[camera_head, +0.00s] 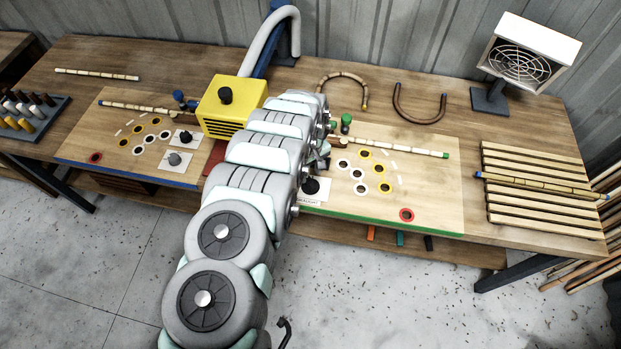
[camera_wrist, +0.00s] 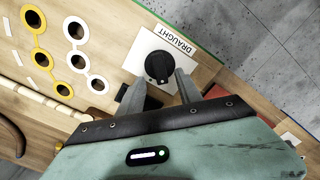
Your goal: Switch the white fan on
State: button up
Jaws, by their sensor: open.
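The white fan (camera_head: 527,50) stands at the back right on a dark base, with a round grille in a box-shaped housing. A black round knob (camera_wrist: 158,66) sits on a white plate labelled DRAUGHT (camera_wrist: 172,42). The knob also shows in the head view (camera_head: 311,187), partly beside my arm. My gripper (camera_wrist: 160,80) is open in the wrist view, its two fingers apart with the tips close to the knob's near side. I cannot tell whether they touch it. In the head view my arm mostly hides the gripper.
The right board (camera_head: 440,200) has white and yellow rings, a red-ringed hole and a pale rattan rod. A yellow box (camera_head: 230,105) with a black knob stands left of my arm. Curved rods (camera_head: 420,118) lie behind. A slatted rack (camera_head: 540,210) is at right.

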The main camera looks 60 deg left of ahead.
aim_at(311, 182)
jog(key=shift+f, duration=2.5)
grip_shut()
